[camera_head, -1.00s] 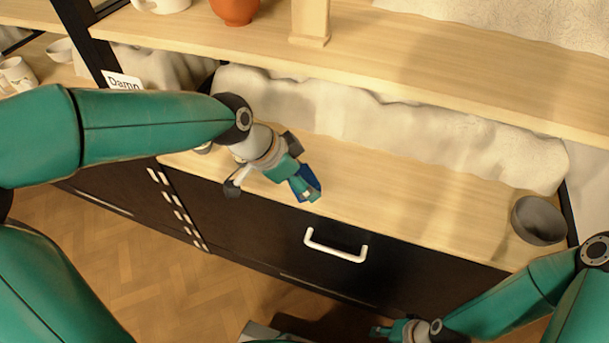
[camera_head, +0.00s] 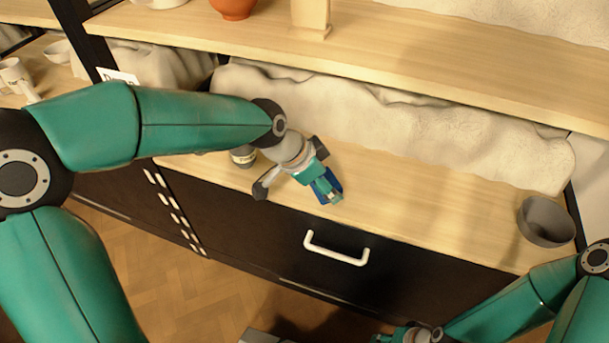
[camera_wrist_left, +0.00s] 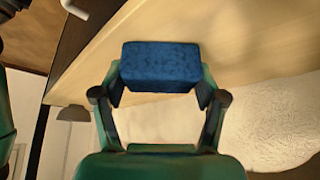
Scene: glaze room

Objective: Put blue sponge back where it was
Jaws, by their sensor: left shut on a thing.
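The blue sponge (camera_wrist_left: 160,66) is a dark blue block between the fingers of my left gripper (camera_wrist_left: 160,92) in the left wrist view. In the head view my left gripper (camera_head: 328,190) is shut on the sponge (camera_head: 334,184), mostly hidden by the fingers, over the front part of the wooden counter (camera_head: 400,205). I cannot tell whether the sponge touches the counter. My right gripper (camera_head: 388,338) is low at the bottom edge, in front of the dark cabinet; its fingers are too small to read.
A grey bowl (camera_head: 546,221) stands at the counter's right end. A small jar (camera_head: 243,156) stands beside my left wrist. A whitish rough slab (camera_head: 400,125) lies along the back. A shelf (camera_head: 420,50) runs above.

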